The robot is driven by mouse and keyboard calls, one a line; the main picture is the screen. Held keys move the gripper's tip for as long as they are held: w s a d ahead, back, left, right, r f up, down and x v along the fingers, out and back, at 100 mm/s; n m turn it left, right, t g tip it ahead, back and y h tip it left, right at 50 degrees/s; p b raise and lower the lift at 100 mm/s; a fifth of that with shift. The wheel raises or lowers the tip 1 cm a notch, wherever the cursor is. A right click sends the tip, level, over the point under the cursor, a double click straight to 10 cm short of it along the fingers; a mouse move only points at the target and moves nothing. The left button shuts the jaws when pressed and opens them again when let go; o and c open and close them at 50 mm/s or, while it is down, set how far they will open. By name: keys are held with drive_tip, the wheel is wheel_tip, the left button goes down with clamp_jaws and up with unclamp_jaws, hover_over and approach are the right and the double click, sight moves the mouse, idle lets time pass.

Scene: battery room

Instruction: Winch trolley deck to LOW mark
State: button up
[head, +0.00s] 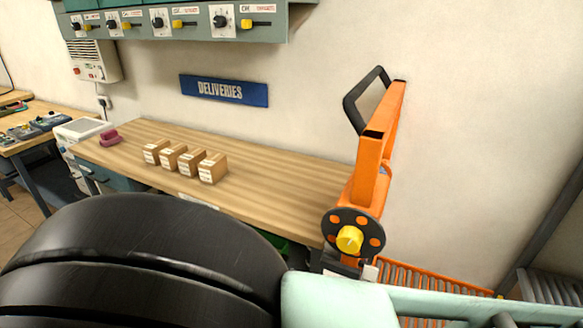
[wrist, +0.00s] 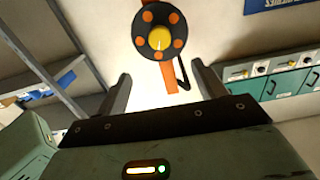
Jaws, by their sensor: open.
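The orange trolley mast (head: 372,160) stands at the right end of the wooden bench, with a black push handle at its top. On it is a winch wheel (head: 352,237), a black disc with orange spots and a yellow centre knob. In the wrist view the winch wheel (wrist: 159,36) is ahead, above the space between my fingers. My gripper (wrist: 163,88) is open and empty, its fingers apart and not touching the wheel. An orange grille (head: 430,280), probably part of the trolley, shows low at right. The deck and LOW mark cannot be made out.
The wooden bench (head: 290,182) runs along the wall, with several small cardboard boxes (head: 212,168) and a pink object (head: 109,138) on it. A blue DELIVERIES sign (head: 224,90) and a charger panel (head: 180,22) are above. Shelving (wrist: 50,70) stands left in the wrist view.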

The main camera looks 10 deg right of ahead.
sight(347, 246)
drive_tip(key=shift+m, duration=0.4)
drive_tip(key=p+x, duration=0.6)
drive_tip(key=x, duration=1)
drive_tip(key=shift+w+d+r+p, duration=0.1)
drive_tip(key=shift+w+d+p, duration=0.05)
drive_tip(key=shift+d+p, duration=0.15)
drive_tip(key=shift+w+d, duration=0.2)
drive_tip(key=shift+w, duration=0.2)
drive_tip(key=c, duration=1)
drive_tip(key=shift+f+n+b, duration=0.35)
drive_tip(key=shift+n+b, duration=0.35)
drive_tip(key=shift+r+n+b, duration=0.25)
drive_tip(key=shift+n+b, duration=0.15)
drive_tip(key=shift+n, duration=0.8)
